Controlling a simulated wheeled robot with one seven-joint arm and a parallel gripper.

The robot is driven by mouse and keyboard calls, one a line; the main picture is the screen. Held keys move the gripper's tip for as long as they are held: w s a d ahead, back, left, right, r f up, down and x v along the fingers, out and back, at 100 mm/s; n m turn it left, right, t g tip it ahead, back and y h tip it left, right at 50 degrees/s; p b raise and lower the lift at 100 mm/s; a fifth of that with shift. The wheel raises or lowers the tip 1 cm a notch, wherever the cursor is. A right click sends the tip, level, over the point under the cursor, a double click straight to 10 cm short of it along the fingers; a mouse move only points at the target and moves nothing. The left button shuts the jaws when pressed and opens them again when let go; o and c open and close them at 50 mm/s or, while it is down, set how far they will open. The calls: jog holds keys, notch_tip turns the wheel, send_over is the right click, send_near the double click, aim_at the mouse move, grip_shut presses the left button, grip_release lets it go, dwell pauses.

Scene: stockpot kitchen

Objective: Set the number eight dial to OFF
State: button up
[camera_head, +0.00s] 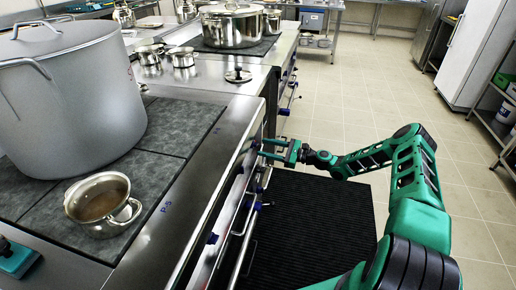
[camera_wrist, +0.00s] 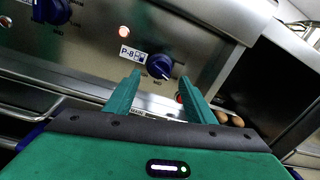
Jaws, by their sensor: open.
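The number eight dial (camera_wrist: 160,65) is a dark blue knob on the steel stove front, beside a white P-8 label (camera_wrist: 132,54) in the wrist view. A pale mark shows on its lower edge; the small print around it is too blurred to read. My gripper (camera_wrist: 159,78) is open, with its two green fingertips on either side of the dial's lower part in the picture. Nothing is held; whether a finger touches the knob I cannot tell. In the head view my gripper (camera_head: 263,148) is at the stove front, and the dial there cannot be made out.
Rails (camera_head: 240,252) run along the stove front. A big stockpot (camera_head: 75,100) and small pot (camera_head: 97,205) stand on top. The floor (camera_head: 345,95) is clear.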

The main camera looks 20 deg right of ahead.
aim_at(253, 144)
jog(key=shift+x, duration=1.85)
jog(key=shift+c, duration=0.6)
jog(key=c, duration=0.9)
jog(key=shift+d, duration=0.1)
